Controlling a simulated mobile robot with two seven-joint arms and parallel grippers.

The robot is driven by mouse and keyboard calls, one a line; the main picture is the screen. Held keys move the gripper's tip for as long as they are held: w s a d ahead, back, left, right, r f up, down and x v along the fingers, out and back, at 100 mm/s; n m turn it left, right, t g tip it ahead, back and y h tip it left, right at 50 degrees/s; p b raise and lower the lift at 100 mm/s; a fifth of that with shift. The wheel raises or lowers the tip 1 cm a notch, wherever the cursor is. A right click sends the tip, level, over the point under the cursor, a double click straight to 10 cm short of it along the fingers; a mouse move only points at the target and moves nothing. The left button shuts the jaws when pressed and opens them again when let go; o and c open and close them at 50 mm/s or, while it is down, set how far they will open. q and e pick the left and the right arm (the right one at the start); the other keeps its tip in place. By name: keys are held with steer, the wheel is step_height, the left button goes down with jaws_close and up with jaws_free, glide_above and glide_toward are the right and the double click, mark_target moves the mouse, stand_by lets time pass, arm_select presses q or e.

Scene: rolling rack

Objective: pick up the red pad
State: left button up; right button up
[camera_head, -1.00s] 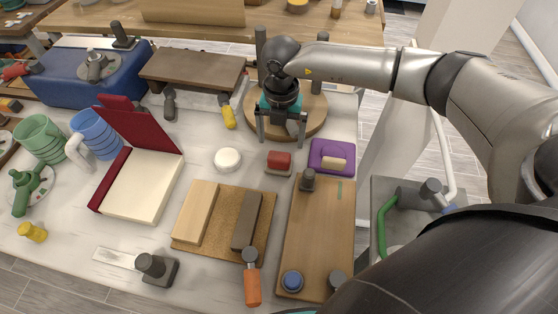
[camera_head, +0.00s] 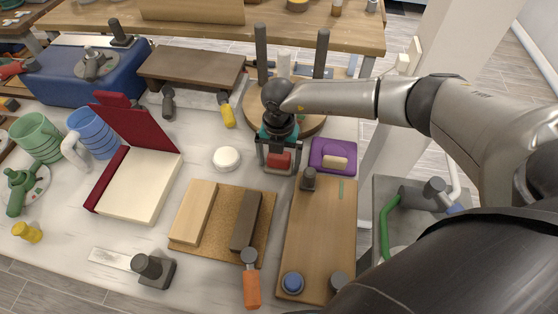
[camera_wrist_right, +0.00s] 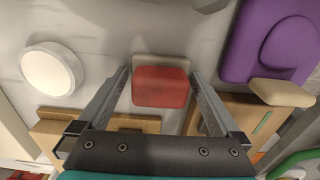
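The red pad (camera_head: 279,161) is a small red block on a pale grey-beige base, lying on the white tabletop. In the right wrist view the red pad (camera_wrist_right: 161,87) sits between the two fingers, with a gap to each side. My right gripper (camera_head: 278,163) is open and comes down over the pad from above. Its fingers (camera_wrist_right: 160,95) also show in the right wrist view, one on each side of the pad. I cannot tell how far the fingertips are above the table. My left gripper is not in view.
A purple holder (camera_head: 332,154) with a beige block stands just right of the pad. A wooden board with knobs (camera_head: 318,240) lies in front. A white round disc (camera_head: 227,158) lies to the left. A round wooden stand with dark posts (camera_head: 308,122) is behind.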

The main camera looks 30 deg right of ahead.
steer(key=c, duration=1.1)
steer(key=shift+r, duration=0.1)
steer(key=shift+c, duration=0.2)
step_height(320, 180, up, 20)
steer(key=p, duration=0.3)
steer(key=o, duration=0.8)
steer(key=c, duration=0.6)
